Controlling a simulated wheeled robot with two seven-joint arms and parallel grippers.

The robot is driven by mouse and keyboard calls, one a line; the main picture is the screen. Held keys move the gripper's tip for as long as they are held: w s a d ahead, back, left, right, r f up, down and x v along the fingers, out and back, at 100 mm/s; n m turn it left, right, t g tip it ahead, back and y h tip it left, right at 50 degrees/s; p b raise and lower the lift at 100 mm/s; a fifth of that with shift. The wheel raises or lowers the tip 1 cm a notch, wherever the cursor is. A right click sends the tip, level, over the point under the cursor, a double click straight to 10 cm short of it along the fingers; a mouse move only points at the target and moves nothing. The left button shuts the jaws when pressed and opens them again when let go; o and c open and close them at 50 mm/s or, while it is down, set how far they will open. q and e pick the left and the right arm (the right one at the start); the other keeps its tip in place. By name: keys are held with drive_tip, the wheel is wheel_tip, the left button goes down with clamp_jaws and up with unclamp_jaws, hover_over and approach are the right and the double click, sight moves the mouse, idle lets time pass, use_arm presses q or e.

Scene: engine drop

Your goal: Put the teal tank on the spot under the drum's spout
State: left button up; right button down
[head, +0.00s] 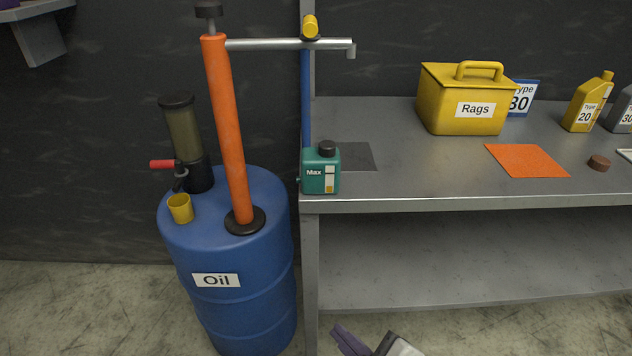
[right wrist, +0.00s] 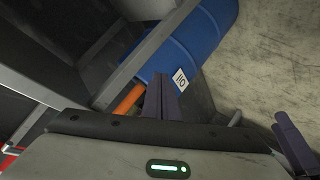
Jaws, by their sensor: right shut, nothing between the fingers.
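The teal tank (head: 320,172), labelled Max with a dark cap, stands upright at the front left corner of the metal bench. A dark grey square spot (head: 358,157) lies flat on the bench behind and to the right of it; the tank hides its left part. The drum's spout (head: 351,50) turns down at the end of a pipe above the spot. My right gripper (head: 350,340) is low in front of the bench, away from the tank. In the right wrist view its fingers (right wrist: 164,98) are together and empty. My left gripper is not in the head view.
A blue oil drum (head: 235,312) with an orange pump (head: 226,130) stands left of the bench. A yellow Rags box (head: 440,110), orange cloth (head: 525,160), brown cap (head: 599,162) and yellow bottle (head: 585,108) are farther right. The bench between spot and cloth is clear.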

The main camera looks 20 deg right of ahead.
wheel_tip(320, 180, up, 8)
drive_tip(key=w+n+t, duration=0.2)
drive_tip(key=n, duration=0.2)
drive_tip(key=n+t, duration=0.4)
drive_tip(key=n, duration=0.2)
approach(313, 179)
drive_tip(key=s+a, duration=0.2)
drive_tip(key=s, duration=0.5)
drive_tip(key=w+p, duration=0.1)
drive_tip(key=w, duration=1)
drive_tip(key=shift+w+r, duration=0.1)
drive_tip(key=shift+w, duration=0.2)
drive_tip(key=shift+w+d, duration=0.5)
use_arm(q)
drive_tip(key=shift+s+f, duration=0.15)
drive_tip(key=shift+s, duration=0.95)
use_arm(e)
drive_tip(key=shift+w+d, duration=0.1)
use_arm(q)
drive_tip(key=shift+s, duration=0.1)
